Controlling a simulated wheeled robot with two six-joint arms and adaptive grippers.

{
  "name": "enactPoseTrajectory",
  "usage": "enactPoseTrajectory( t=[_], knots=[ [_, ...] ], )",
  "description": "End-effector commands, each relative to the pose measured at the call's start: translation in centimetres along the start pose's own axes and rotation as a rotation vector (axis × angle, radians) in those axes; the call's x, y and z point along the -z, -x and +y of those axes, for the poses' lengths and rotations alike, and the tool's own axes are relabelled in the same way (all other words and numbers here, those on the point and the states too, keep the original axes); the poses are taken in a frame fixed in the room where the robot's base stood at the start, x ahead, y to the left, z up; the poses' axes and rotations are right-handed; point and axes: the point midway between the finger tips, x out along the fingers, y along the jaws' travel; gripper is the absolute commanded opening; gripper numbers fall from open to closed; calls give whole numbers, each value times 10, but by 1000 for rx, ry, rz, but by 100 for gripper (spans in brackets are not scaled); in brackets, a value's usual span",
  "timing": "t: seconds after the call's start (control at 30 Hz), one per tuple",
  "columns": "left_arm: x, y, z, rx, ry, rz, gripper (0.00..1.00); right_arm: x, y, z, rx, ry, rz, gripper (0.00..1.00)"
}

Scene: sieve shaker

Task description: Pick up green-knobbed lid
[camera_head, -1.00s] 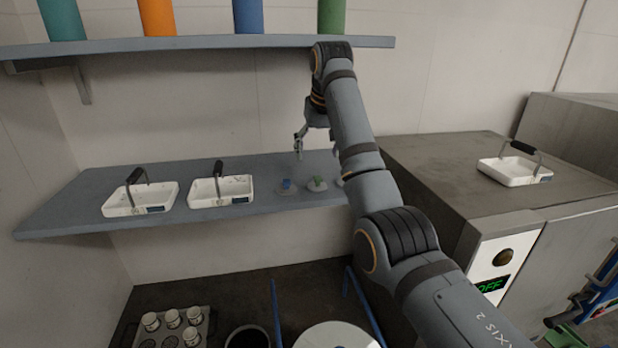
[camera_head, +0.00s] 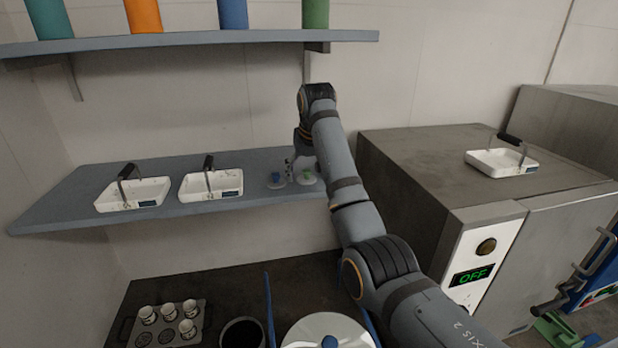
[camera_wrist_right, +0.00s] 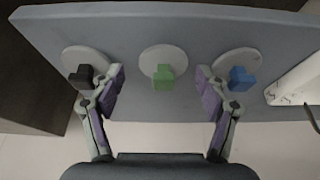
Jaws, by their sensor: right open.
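The green-knobbed lid (camera_wrist_right: 163,63) lies on the lower blue-grey shelf, between two other lids. It is a pale disc with a green block knob; it also shows in the head view (camera_head: 308,175), small and close to my right gripper. My right gripper (camera_wrist_right: 160,92) is open and empty, its fingers on either side of the green knob in the wrist picture. In the head view the right gripper (camera_head: 290,165) is just above the shelf at the lids, partly hidden by its own arm. Contact with the lid cannot be told. My left gripper is out of view.
A blue-knobbed lid (camera_wrist_right: 238,66) and a black-knobbed lid (camera_wrist_right: 88,64) flank the green one closely. Two white handled trays (camera_head: 133,195) (camera_head: 211,184) stand on the shelf to the left. A grey cabinet (camera_head: 420,165) is right; an upper shelf (camera_head: 190,46) hangs above.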

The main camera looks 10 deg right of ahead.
Motion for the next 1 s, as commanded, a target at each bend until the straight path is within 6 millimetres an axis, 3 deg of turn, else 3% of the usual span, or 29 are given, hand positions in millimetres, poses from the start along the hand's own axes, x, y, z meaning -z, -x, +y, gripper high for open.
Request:
enactPoseTrajectory(
  t=[0.1, 0.4, 0.77, 1.0],
  knots=[
    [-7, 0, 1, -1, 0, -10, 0, 0, 0, 0, 0, 0, 0, 74],
    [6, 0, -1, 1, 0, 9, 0, 0, 0, 0, 0, 0, 0, 33],
    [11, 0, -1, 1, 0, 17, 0, 0, 1, 0, 0, 0, -1, 31],
    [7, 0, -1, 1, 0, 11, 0, 8, 20, 7, -1, -2, 2, 31]
  ],
)
